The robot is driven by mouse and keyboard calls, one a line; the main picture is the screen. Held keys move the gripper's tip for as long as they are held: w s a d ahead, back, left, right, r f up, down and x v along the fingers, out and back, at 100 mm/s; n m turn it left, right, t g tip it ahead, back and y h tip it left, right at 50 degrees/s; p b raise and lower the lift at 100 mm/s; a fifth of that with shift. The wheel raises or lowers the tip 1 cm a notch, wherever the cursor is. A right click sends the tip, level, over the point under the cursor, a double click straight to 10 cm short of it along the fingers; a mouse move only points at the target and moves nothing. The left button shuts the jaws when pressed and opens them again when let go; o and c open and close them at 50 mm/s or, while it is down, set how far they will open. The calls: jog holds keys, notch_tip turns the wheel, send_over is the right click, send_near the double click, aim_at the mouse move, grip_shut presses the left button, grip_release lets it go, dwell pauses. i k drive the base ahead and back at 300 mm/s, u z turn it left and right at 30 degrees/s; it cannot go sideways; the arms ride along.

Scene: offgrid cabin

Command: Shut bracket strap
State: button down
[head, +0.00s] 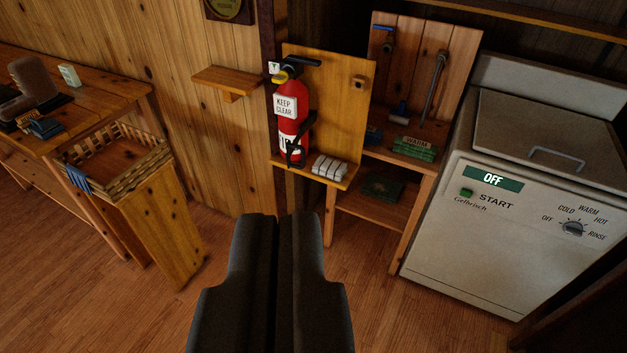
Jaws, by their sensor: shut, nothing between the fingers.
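A red fire extinguisher (291,108) with a white "KEEP CLEAR" label stands upright against a wooden backboard (340,105) near the middle of the head view. A black strap (299,140) shows at the extinguisher's lower right side; from here I cannot tell whether it is fastened. My gripper (284,218) is shut and empty. It is in the lower middle of the view, in front of and apart from the extinguisher.
A small bare wall shelf (228,81) is left of the extinguisher. Small pale blocks (329,167) lie on the ledge beside it. A woven basket (118,165) and desk stand at left, a white washer (505,240) at right. Wooden floor (160,315) is clear in front.

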aim_at(301, 147)
jog(key=z, duration=0.45)
jog(key=i, duration=1.8)
jog(key=u, duration=0.1)
